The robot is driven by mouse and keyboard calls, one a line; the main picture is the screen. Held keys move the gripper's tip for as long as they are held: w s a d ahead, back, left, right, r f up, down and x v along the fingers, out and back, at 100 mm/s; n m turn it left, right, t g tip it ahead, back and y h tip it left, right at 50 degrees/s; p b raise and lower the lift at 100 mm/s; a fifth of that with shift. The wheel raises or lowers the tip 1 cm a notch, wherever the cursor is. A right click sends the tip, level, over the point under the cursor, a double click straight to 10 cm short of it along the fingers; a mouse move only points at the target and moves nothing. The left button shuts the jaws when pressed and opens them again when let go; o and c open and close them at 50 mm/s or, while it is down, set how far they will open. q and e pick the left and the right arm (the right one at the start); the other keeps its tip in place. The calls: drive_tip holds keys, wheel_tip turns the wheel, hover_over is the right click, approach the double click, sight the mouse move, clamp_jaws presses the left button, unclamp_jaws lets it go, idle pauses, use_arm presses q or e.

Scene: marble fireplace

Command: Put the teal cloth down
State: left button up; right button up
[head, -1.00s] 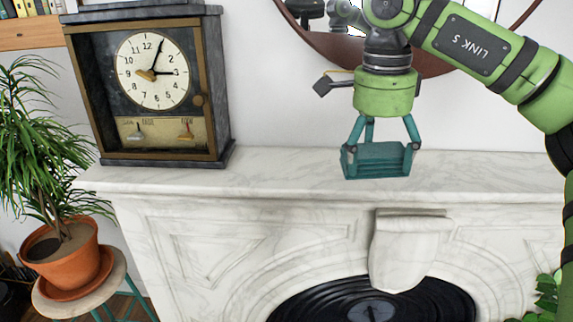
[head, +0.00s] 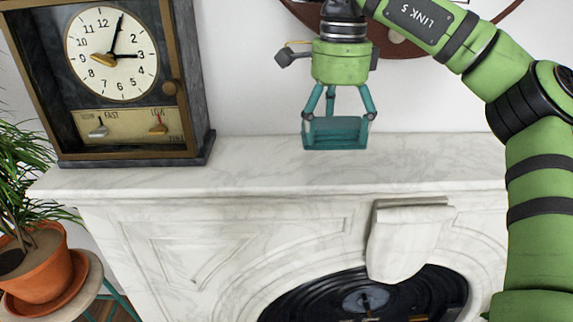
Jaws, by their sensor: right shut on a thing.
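The teal cloth (head: 336,133) looks like a folded, box-shaped bundle and hangs level from my right gripper (head: 337,118). The gripper's teal fingers come down around its sides and are shut on it. Gripper and cloth are over the back part of the white marble mantel shelf (head: 270,172), right of the clock. I cannot tell whether the cloth's underside touches the shelf. My left gripper is not in view.
A large dark clock (head: 112,75) stands at the left end of the mantel. A potted plant (head: 40,265) is on a stool at lower left. The shelf between clock and gripper is bare.

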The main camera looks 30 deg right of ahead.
sight(286, 175)
drive_tip(key=w+a+f, duration=0.2)
drive_tip(key=w+f, duration=0.1)
drive_tip(key=shift+w+a, duration=0.25)
drive_tip(key=shift+a, duration=0.15)
drive_tip(key=w, duration=0.1)
drive_tip(key=w+a+f+p, duration=0.1)
drive_tip(key=w+a, duration=0.1)
drive_tip(key=shift+a+f+p, duration=0.15)
drive_tip(key=shift+f+p, duration=0.15)
drive_tip(key=shift+w+a+f, duration=0.1)
drive_tip(key=shift+w+f, duration=0.05)
drive_tip(key=shift+f, duration=0.05)
drive_tip(key=shift+f+p, duration=0.3)
drive_tip(key=shift+f, duration=0.05)
wheel_tip(286, 175, down, 2)
drive_tip(key=shift+f+p, duration=0.1)
drive_tip(key=shift+p, duration=0.75)
drive_tip(key=shift+f, duration=0.4)
drive_tip(key=o, duration=1)
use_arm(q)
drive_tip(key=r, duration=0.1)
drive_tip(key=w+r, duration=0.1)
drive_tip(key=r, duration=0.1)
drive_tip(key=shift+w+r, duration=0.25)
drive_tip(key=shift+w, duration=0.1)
